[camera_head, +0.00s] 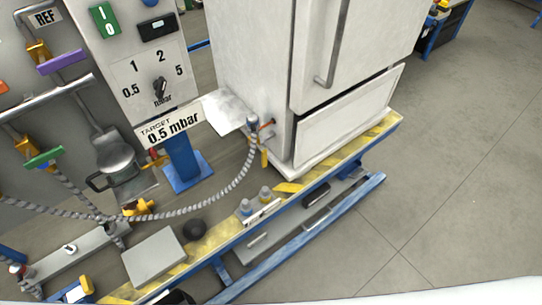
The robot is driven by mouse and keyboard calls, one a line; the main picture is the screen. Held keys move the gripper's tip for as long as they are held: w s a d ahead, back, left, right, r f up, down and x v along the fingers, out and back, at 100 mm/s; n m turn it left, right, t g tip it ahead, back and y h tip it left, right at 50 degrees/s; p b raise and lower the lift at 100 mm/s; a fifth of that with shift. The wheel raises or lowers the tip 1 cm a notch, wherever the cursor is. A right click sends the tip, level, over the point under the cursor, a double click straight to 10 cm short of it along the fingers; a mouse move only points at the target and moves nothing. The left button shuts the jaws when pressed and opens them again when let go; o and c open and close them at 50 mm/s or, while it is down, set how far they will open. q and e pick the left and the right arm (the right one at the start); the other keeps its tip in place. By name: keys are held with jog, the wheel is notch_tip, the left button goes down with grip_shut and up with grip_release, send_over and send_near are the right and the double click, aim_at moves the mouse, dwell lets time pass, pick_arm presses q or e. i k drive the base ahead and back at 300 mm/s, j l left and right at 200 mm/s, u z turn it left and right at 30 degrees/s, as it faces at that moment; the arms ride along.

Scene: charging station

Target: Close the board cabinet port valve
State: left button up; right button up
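A white cabinet (255,60) with a long vertical door handle stands on the platform in the upper middle. A small valve with a yellow lever (264,157) is at its lower left side, where a grey braided hose (215,203) connects. The lever appears to hang down. On the board at the left are a valve with a green handle (42,158) and one with a purple handle (62,62). I cannot tell which is the board cabinet port valve; no readable label marks it. Neither gripper is in view.
A panel has a pressure selector (160,90) and a "TARGET 0.5 mbar" sign (172,123). The floor (460,170) at the right is clear.

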aim_at(263, 151)
jog(key=k+l+z, duration=0.1)
jog(key=l+z, duration=0.15)
jog(key=l, duration=0.35)
jog(key=l+z, duration=0.25)
jog(key=l, duration=0.4)
jog(key=k, duration=0.05)
